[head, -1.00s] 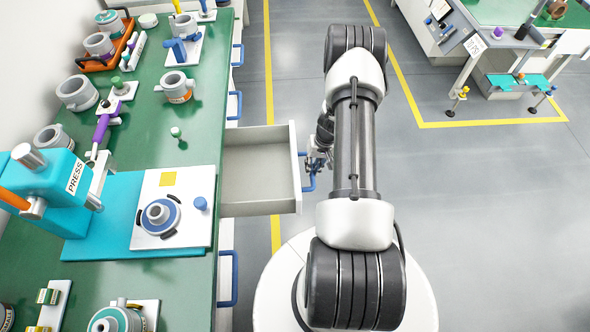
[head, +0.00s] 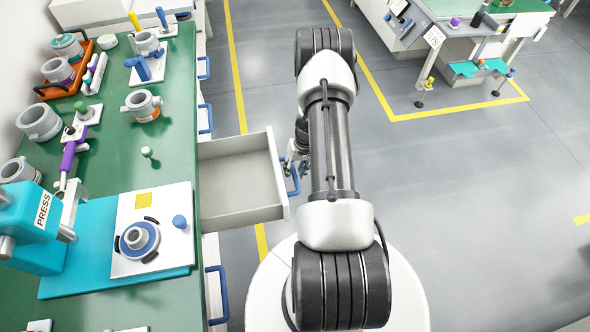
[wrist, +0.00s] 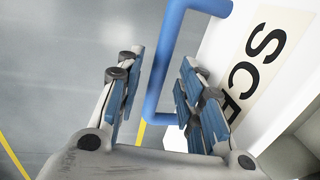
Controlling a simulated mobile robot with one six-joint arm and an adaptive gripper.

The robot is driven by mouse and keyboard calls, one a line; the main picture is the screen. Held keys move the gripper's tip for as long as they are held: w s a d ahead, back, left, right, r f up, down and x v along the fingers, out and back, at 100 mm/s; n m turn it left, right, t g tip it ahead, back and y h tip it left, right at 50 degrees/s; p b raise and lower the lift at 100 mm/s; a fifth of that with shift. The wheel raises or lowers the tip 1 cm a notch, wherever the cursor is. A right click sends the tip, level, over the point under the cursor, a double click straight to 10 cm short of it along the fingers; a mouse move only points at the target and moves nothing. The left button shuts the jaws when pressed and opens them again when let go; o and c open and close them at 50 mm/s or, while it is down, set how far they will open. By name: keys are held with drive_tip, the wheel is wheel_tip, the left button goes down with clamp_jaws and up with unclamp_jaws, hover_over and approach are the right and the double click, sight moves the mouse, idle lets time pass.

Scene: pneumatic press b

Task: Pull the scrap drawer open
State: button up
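The scrap drawer (head: 237,214) stands pulled out from the green-topped bench in the head view, and its inside looks empty. Its blue handle (head: 293,179) is on the drawer front, on the right. In the wrist view the handle (wrist: 158,75) passes between the two fingers of my gripper (wrist: 160,95). The fingers stand apart, one on each side of the bar, and do not look clamped on it. In the head view my gripper is mostly hidden by my arm.
The bench (head: 178,100) holds a teal press (head: 30,215), a white plate (head: 155,255) and several grey ring parts. Other blue drawer handles line the bench side. The grey floor (head: 460,210) to the right is open. Another workbench (head: 440,50) stands at the back right.

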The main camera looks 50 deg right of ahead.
wheel_tip(320, 180, up, 12)
drive_tip(key=s+d, duration=0.1)
drive_tip(key=shift+s+d, duration=0.15)
drive_tip(key=shift+d, duration=0.25)
drive_tip(key=shift+f, duration=0.1)
idle(0.5)
